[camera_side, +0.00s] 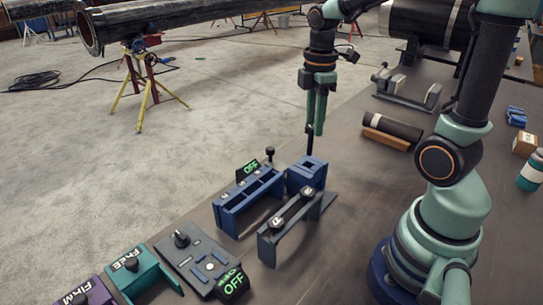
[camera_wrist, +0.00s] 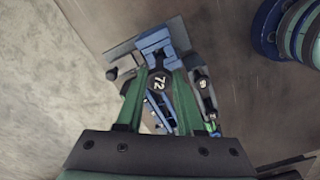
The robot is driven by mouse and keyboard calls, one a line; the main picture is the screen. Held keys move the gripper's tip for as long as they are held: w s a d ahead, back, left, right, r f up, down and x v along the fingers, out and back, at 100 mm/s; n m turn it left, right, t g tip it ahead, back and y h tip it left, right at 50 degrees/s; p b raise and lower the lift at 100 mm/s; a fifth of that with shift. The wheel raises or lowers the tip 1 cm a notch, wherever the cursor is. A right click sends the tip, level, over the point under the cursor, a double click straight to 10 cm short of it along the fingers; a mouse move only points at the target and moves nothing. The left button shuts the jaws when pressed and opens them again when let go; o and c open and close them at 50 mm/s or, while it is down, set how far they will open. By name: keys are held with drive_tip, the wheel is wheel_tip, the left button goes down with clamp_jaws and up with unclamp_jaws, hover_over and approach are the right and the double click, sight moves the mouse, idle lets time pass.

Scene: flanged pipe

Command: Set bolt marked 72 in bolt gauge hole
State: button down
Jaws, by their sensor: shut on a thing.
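My gripper (camera_side: 317,130) is shut on the dark bolt marked 72 (camera_side: 309,143) and holds it about upright. In the wrist view, the bolt's round head with a white 72 (camera_wrist: 158,82) sits between the fingertips of my gripper (camera_wrist: 157,84). The bolt's lower end is just above or at the top of a small blue block with an opening (camera_side: 307,176); I cannot tell whether it has entered. This block looks like the bolt gauge, and part of it shows beyond the bolt in the wrist view (camera_wrist: 160,40).
A dark rack with two marked bolts (camera_side: 290,222) stands in front of the block. A long blue slotted fixture (camera_side: 246,202) with an OFF display (camera_side: 248,168) stands left. A grey control panel (camera_side: 195,262) is nearer. A dark cylinder (camera_side: 393,128) lies behind right.

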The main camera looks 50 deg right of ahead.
sight(311, 154)
drive_tip(key=shift+f, duration=0.2)
drive_tip(key=shift+f, duration=1)
drive_tip(key=shift+f, duration=0.15)
drive_tip(key=shift+f, duration=1.75)
drive_tip(key=shift+f, duration=1.45)
drive_tip(key=shift+c, duration=0.2)
unclamp_jaws()
idle(0.5)
